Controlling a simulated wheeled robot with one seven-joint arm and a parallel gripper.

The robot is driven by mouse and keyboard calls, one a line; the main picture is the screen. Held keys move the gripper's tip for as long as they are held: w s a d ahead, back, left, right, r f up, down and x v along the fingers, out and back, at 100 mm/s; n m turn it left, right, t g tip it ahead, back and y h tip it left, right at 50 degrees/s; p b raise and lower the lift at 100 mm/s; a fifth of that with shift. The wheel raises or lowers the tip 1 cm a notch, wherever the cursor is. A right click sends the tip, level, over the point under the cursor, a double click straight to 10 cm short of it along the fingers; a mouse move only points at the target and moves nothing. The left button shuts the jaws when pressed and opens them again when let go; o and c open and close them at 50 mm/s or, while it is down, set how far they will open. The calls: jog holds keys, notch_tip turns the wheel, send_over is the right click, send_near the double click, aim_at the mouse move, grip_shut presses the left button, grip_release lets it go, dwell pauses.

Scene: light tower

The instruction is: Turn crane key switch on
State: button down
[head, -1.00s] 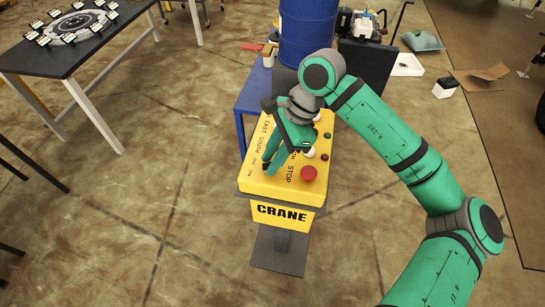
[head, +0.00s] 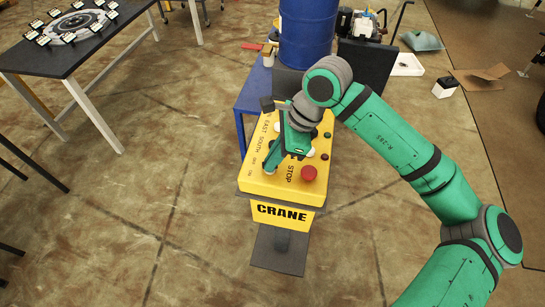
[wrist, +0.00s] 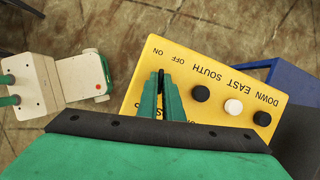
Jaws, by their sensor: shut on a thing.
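The yellow crane control box (head: 258,178) stands on a post in the middle of the head view, with printed labels and several buttons on its top. The crane key switch (wrist: 161,77) shows in the wrist view as a thin dark piece beside the ON and OFF labels. My gripper (wrist: 163,82) is shut on it, with the two green fingers on either side. In the head view my gripper (head: 271,164) reaches down to the left side of the panel. The fingers and wrist hide part of the panel, and the key's exact angle is hard to tell.
A red stop button (head: 308,173) is close to the right of my gripper. Black and white buttons (wrist: 233,107) line the panel. A blue table (head: 252,97) and a blue barrel (head: 308,35) stand behind the box. Open floor lies to the left.

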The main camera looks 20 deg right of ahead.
jog(key=m, duration=0.2)
jog(key=m+t+h, duration=0.1)
jog(key=m, duration=0.1)
jog(key=shift+s+d+m, duration=0.1)
jog(key=shift+s+m, duration=0.05)
jog(key=shift+m, duration=0.15)
jog(key=shift+m+t+h, duration=0.6)
jog(key=shift+m+t, duration=0.1)
jog(key=shift+m, duration=1.3)
jog(key=shift+a, duration=0.2)
jog(key=shift+s, duration=0.1)
jog(key=c, duration=1.9)
grip_release()
jog(key=shift+r, duration=0.1)
jog(key=v, duration=1)
jog(key=shift+s+r, duration=0.2)
jog(key=shift+r, duration=0.1)
